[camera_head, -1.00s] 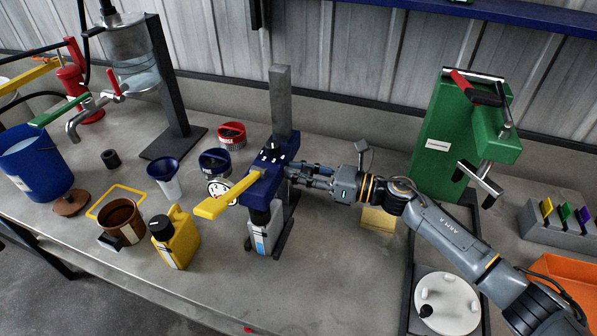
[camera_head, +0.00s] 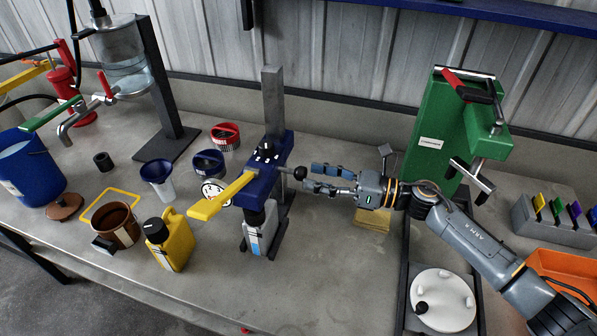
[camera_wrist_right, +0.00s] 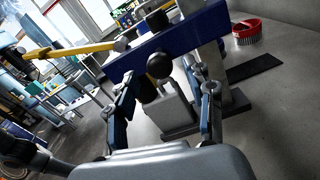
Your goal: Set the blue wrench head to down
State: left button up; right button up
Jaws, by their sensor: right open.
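The blue head (camera_head: 262,183) is mounted on a grey upright column (camera_head: 273,105). A long yellow handle (camera_head: 222,197) sticks out from it toward the lower left. A black knob (camera_head: 300,173) on a short rod is on its right side. A white bottle (camera_head: 262,236) stands beneath the head. My right gripper (camera_head: 311,177) is open just right of the knob, apart from the head. In the right wrist view, the knob (camera_wrist_right: 160,66) shows between the spread fingers, with the blue head (camera_wrist_right: 190,38) behind. My left gripper is out of view.
A yellow canister (camera_head: 178,246) and a brown pot (camera_head: 122,226) stand left of the column. A green machine (camera_head: 440,125) and a white round plate (camera_head: 446,300) are at right.

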jog(key=v, duration=0.6)
jog(key=shift+a+f, duration=0.1)
dwell(0.3)
